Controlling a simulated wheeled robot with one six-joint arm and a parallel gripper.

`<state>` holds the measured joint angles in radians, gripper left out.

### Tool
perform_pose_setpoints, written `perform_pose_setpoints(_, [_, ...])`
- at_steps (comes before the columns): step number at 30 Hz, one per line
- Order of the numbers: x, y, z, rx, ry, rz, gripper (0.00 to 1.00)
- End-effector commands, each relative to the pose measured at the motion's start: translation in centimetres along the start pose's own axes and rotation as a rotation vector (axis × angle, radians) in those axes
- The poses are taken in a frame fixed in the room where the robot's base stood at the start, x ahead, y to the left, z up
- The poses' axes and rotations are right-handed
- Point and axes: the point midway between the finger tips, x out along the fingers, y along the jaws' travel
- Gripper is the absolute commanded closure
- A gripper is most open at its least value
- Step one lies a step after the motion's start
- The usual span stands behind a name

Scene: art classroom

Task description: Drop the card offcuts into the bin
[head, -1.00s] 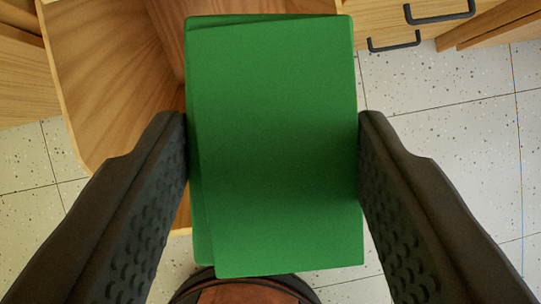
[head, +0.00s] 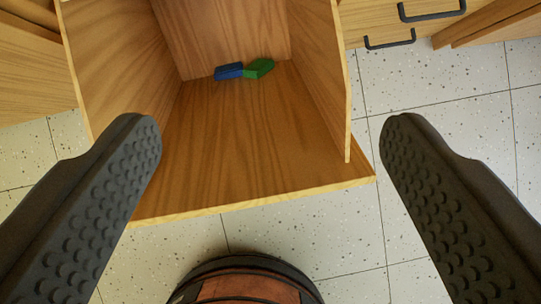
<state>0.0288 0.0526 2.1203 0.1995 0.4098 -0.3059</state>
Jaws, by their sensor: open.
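My gripper (head: 270,135) is open and empty, its two dark fingers wide apart over the front of an open wooden box (head: 235,150). A small green piece (head: 259,68) and a small blue piece (head: 229,71) lie side by side at the back of the box floor, against or close to the rear wall. They look like card offcuts, well below and beyond my fingertips. I cannot tell for sure that the green piece is the card held earlier.
A round thing with a black rim and brown surface (head: 250,287) shows at the bottom edge, partly cut off. Wooden drawers with black handles (head: 390,40) stand at the upper right. Speckled floor tiles (head: 440,95) are clear on the right.

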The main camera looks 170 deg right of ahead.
Motion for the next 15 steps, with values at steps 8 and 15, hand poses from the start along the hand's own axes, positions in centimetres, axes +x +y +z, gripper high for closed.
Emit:
perform_pose_setpoints(8, [-5.0,0.0,-0.1,-0.001,0.003,0.001,0.26])
perform_pose_setpoints(15, [-9.3,0.0,-0.1,-0.001,0.003,0.001,0.26])
